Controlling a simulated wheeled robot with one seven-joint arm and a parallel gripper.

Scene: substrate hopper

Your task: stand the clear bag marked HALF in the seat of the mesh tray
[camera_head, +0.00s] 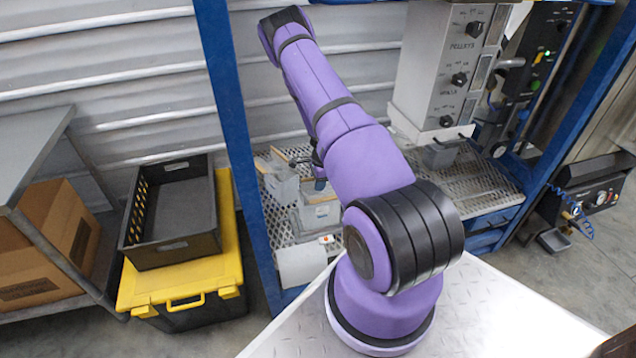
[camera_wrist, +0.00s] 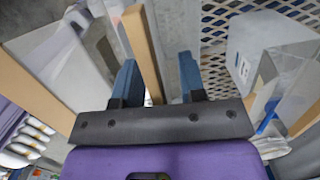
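My gripper (camera_wrist: 158,62) has its two blue fingers apart. A tan strip (camera_wrist: 143,50), which looks like the top edge of a clear bag, runs between them, closer to the left finger. I cannot tell whether it touches. Clear bags with tan edges (camera_head: 290,160) stand near my gripper (camera_head: 319,170) in the head view, partly hidden by my arm. Another clear bag with a tan edge (camera_wrist: 292,105) is at the right in the wrist view. No HALF mark is readable. White mesh (camera_wrist: 222,35) lies below; it also shows in the head view (camera_head: 277,215). I cannot make out the seat.
Pale bins (camera_head: 320,212) stand on the mesh beside the bags. A blue post (camera_head: 228,110) rises left of my arm. A grey control box (camera_head: 450,65) stands behind right. A black crate (camera_head: 195,245) sits on a yellow-lidded box (camera_head: 225,265) at left.

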